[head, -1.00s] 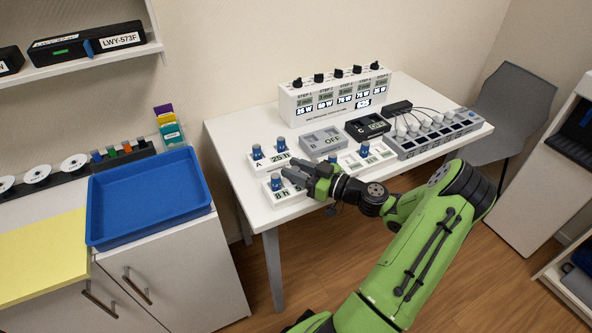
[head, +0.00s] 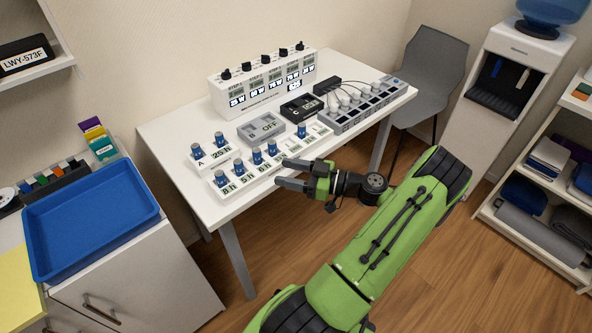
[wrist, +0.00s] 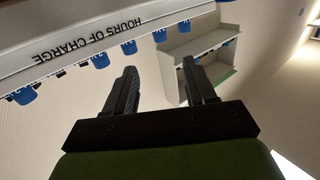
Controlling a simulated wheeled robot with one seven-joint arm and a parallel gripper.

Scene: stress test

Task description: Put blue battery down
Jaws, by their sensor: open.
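Several blue batteries stand upright in the white hour-marked rack (head: 236,188) at the table's front edge, among them a left-end battery (head: 221,178) and a right-hand battery (head: 272,148). Two more, including a blue battery (head: 219,139), stand in block A behind it. Another blue battery (head: 301,130) stands farther right, by charger C. Which one the task means cannot be told. My gripper (head: 281,172) is open and empty, just in front of the hour-marked rack, apart from the batteries. In the wrist view, nothing is between the fingers (wrist: 160,78); blue batteries (wrist: 130,47) appear upside down beyond them.
Charger B (head: 261,129), showing OFF, and charger C (head: 301,107) sit behind the racks. A white box with knobs (head: 262,84) stands at the back. A grey socket strip (head: 366,105) lies right. A blue tray (head: 92,216) is on the left cabinet. The table's left part is bare.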

